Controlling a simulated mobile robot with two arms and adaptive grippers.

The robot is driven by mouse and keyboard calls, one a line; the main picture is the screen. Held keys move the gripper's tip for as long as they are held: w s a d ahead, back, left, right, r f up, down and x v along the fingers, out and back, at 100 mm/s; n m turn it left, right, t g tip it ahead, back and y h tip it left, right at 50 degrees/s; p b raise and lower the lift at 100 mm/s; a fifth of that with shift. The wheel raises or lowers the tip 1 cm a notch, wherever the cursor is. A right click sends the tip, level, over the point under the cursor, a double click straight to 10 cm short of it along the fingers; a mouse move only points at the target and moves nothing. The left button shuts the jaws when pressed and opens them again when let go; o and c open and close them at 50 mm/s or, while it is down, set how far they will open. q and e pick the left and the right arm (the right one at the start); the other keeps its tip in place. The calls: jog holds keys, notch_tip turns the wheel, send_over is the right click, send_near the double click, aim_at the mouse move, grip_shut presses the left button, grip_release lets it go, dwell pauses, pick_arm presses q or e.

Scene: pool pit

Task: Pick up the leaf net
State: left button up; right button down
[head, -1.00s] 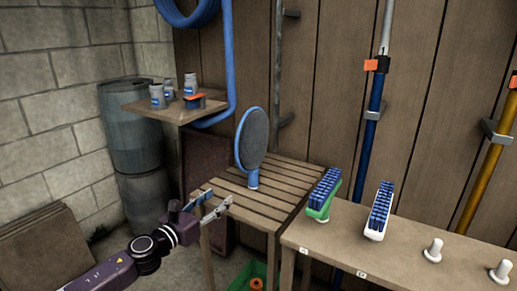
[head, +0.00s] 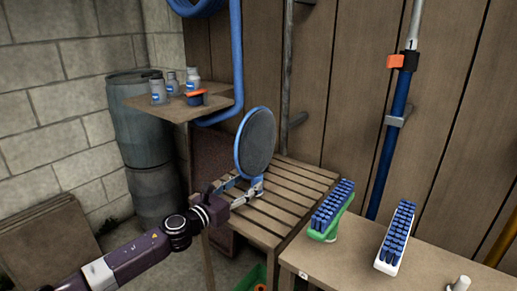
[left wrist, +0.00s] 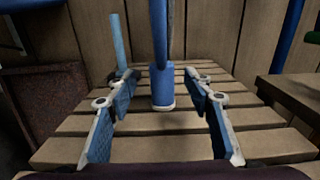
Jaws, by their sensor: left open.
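The leaf net (head: 256,142) has a round dark mesh in a blue rim and stands upright on the slatted wooden table (head: 297,183). In the left wrist view its short blue handle (left wrist: 162,86) stands between the two open fingers of my left gripper (left wrist: 162,112), with gaps on both sides. In the head view my left gripper (head: 246,188) is at the foot of the net and hides part of the handle. My right gripper is not in view.
A green brush (head: 332,212) and a white brush (head: 395,238) stand on the bench at the right. A shelf (head: 182,110) with several grey bottles is on the wall at the back left. Blue pole (head: 391,140) leans at the wall.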

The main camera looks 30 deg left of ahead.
aim_at(253, 181)
pick_arm(q)
jog(key=shift+w+d+f, duration=0.15)
jog(key=shift+w+d, duration=0.05)
jog(key=shift+w, duration=1.1)
jog(key=shift+w+d+f, duration=0.15)
jog(key=shift+w, duration=1.1)
grip_shut()
